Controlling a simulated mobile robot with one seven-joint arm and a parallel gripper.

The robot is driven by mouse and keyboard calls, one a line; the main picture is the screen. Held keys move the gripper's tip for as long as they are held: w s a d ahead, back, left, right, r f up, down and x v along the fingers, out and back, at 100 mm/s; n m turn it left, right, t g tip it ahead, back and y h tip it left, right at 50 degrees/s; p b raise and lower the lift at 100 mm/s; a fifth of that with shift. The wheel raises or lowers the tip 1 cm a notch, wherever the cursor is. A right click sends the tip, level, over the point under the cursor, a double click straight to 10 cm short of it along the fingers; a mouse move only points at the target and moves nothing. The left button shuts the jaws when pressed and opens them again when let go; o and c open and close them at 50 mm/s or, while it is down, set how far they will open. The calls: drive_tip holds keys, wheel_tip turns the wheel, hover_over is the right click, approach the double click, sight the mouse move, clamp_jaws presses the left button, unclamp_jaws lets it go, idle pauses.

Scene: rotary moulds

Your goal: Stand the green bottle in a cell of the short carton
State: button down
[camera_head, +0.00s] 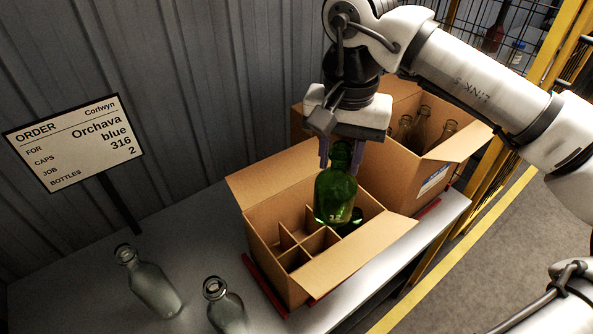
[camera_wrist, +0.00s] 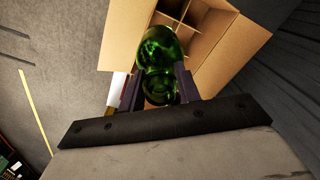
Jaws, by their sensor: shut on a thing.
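My gripper (camera_head: 340,157) points down and is shut on the neck of the green bottle (camera_head: 335,195). The bottle hangs about upright over the open short carton (camera_head: 262,236), above its right-hand part. Its lower end overlaps the cells in the picture, so its exact depth is hard to tell. Another piece of green glass (camera_head: 352,221) shows low in the carton, just right of the held bottle. Empty cells show at the left and front. In the wrist view the green bottle (camera_wrist: 160,45) is between the fingers (camera_wrist: 158,88), with the carton's dividers (camera_wrist: 178,14) beyond it.
A second carton (camera_head: 385,171) with several clear bottles (camera_head: 419,125) stands behind, to the right. Two clear bottles (camera_head: 150,281) (camera_head: 226,308) stand on the grey table (camera_head: 75,290) at the front left. An order sign (camera_head: 75,143) stands at the left. Carton flaps (camera_head: 347,262) spread outward.

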drive_tip(key=s+a+f+n+b, duration=0.2)
drive_tip(key=s+a+f+n, duration=0.1)
drive_tip(key=a+n, duration=0.4)
drive_tip(key=shift+s+a+f+b, duration=0.15)
drive_tip(key=shift+s+f+b, duration=0.15)
drive_tip(key=shift+s, duration=0.2)
idle(1.0)
wheel_tip(320, 180, down, 16)
drive_tip(key=b, duration=1.4)
drive_tip(key=shift+b, duration=0.35)
drive_tip(key=shift+f+b, duration=1.5)
drive_tip(key=shift+b, duration=0.05)
idle(0.4)
